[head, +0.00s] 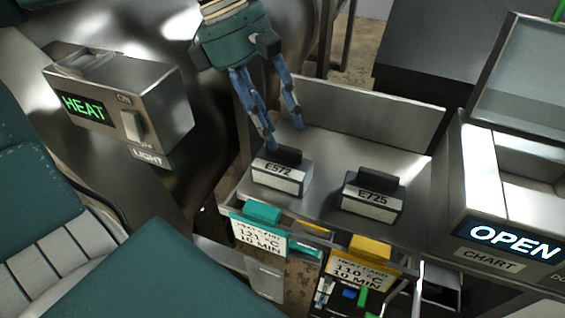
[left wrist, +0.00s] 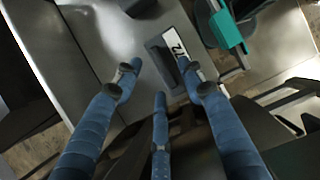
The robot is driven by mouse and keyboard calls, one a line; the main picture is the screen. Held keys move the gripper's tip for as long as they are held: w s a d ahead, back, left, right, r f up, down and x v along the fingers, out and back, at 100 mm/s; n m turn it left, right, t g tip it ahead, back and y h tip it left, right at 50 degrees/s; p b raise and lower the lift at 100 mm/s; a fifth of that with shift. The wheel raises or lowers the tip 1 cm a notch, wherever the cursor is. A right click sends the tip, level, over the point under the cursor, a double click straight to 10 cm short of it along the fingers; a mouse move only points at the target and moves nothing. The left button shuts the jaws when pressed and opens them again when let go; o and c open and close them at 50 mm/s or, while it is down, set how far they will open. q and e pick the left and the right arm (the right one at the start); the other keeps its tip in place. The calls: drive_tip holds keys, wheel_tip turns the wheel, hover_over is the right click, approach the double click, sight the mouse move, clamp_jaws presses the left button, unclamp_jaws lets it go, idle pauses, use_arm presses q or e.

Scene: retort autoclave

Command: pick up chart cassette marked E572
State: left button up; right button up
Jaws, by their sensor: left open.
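The cassette marked E572 (head: 281,178) stands on a metal shelf (head: 325,160), with a white label on its front and a dark grip block on top. My left gripper (head: 284,133) is open, its blue fingers pointing down just behind and above this cassette. In the left wrist view, the cassette's label (left wrist: 182,46) shows beyond the fingertips, with the dark grip block between the two outer fingers of the gripper (left wrist: 159,70). I cannot tell whether any finger touches it. A similar cassette marked E725 (head: 371,198) stands to its right. My right gripper is not in view.
A low metal panel (head: 360,112) rises behind the shelf. A HEAT box (head: 118,98) is at left, a chart unit reading OPEN (head: 505,242) at right. A teal-clipped card (head: 260,236) and a yellow-clipped card (head: 357,271) hang at the shelf's front.

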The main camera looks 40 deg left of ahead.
sight(284, 145)
use_arm(q)
drive_tip(key=p+x, duration=0.1)
drive_tip(key=x, duration=0.2)
drive_tip(key=shift+a+f, duration=0.15)
drive_tip(key=shift+f, duration=0.2)
clamp_jaws()
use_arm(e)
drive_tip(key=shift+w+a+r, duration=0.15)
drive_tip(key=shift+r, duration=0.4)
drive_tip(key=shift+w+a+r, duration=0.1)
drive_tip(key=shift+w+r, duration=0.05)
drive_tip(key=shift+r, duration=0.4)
